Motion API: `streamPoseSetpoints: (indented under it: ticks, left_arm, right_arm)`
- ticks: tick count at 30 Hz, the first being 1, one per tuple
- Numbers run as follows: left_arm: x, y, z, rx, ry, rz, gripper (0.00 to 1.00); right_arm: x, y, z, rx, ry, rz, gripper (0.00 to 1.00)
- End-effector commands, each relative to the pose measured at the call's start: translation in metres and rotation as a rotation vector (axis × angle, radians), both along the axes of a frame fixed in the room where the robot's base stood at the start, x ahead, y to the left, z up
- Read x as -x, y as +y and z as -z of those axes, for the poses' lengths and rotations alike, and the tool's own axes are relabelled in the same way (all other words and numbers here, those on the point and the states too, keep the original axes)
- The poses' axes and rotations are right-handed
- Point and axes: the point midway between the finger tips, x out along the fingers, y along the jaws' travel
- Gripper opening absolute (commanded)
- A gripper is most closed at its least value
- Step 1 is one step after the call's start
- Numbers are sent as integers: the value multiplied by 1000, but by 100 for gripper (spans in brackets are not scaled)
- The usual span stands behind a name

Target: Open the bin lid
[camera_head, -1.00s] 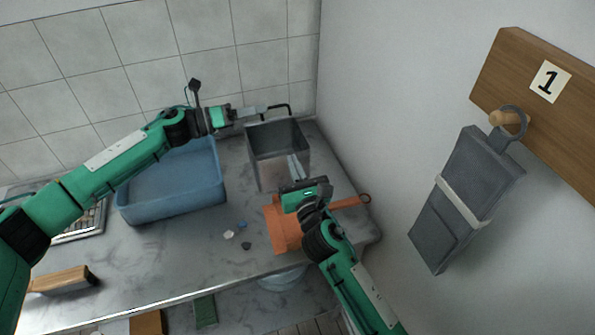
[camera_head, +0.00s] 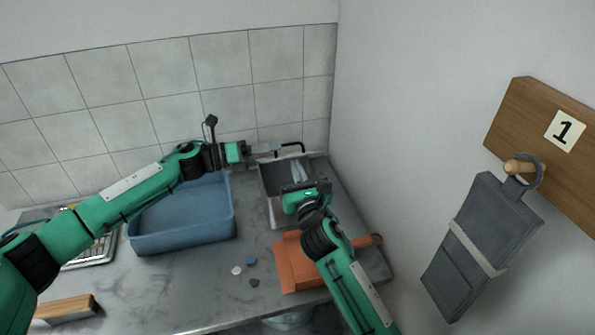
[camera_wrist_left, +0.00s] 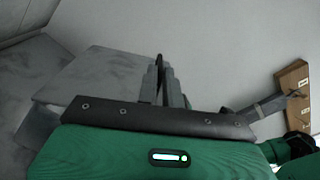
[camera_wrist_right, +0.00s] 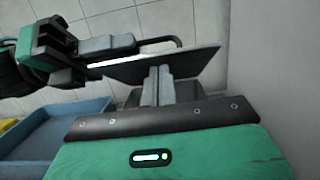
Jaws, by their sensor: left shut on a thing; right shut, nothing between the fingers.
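The grey bin (camera_head: 277,211) stands on the counter in the corner. Its dark lid (camera_wrist_right: 178,66) is raised and tilted, seen nearly edge-on in the right wrist view. My left gripper (camera_head: 272,151) is shut on the lid's black bar handle (camera_head: 293,146); the handle also shows between the fingers in the left wrist view (camera_wrist_left: 159,64). My right gripper (camera_wrist_right: 157,78) is shut and empty. Its fingertips are close to the lid, in front of it in its own view; I cannot tell whether they touch. The right hand hides part of the bin in the head view.
A blue tub (camera_head: 185,238) stands left of the bin. An orange board (camera_head: 292,268) lies under my right arm. Small pebbles (camera_head: 237,270) lie on the counter. A grey cloth pouch (camera_head: 478,245) hangs on the right wall, close to my right arm's side.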

Motion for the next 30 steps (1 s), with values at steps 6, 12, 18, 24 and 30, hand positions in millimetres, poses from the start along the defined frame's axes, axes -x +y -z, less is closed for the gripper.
streamPoseSetpoints:
  ticks: [6,12,18,24,30]
  left_arm:
    - [0,0,1,-1,2,0,0]
    - [3,-2,4,-3,5,7,0]
    - [5,-3,6,-4,6,14,13]
    - [4,-3,4,-3,5,12,29]
    - [4,-3,3,-2,4,12,29]
  right_arm:
    - [-6,2,-11,3,-5,-1,0]
    - [-10,2,-18,-2,-6,2,0]
    - [-10,1,-20,-2,-10,2,0]
    - [-10,2,-19,-2,-9,1,0]
    - [-9,3,-19,-2,-8,0,0]
